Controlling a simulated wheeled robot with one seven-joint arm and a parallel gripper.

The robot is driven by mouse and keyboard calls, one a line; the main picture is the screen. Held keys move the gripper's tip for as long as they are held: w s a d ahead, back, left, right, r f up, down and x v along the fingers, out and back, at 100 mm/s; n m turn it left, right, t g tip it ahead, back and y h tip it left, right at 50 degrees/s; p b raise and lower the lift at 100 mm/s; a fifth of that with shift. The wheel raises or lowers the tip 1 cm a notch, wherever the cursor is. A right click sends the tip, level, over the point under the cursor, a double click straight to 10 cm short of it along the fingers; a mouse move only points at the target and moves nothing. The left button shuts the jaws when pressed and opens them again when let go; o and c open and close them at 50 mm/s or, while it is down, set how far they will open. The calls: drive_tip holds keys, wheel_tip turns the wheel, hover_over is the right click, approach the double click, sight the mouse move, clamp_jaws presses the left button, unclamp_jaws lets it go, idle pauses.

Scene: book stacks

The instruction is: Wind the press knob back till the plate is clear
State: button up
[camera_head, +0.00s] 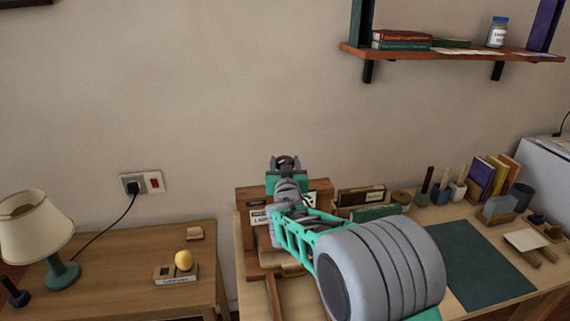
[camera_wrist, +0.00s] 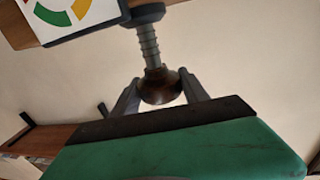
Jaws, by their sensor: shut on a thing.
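The press knob (camera_wrist: 160,88) is a brown, rounded knob at the end of a grey threaded screw (camera_wrist: 149,45) in the wrist view. My gripper (camera_wrist: 160,90) has one grey finger on each side of the knob and is shut on it. The screw runs to a dark round collar (camera_wrist: 143,16) at a wooden beam (camera_wrist: 105,8). In the head view my gripper (camera_head: 286,163) is at the top of the wooden press (camera_head: 252,194). My arm covers much of the press, and I cannot make out the plate.
A card with a coloured dial (camera_wrist: 72,14) is beside the screw. A wall shelf (camera_head: 455,52) hangs at upper right. Boxes (camera_head: 361,195), pen cups and books stand right of the press. A dark mat (camera_head: 480,262) lies clear on the desk. A lamp (camera_head: 36,228) stands left.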

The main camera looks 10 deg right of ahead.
drive_tip(key=shift+c, duration=0.6)
drive_tip(key=shift+d+y, duration=0.1)
drive_tip(key=shift+y, duration=0.3)
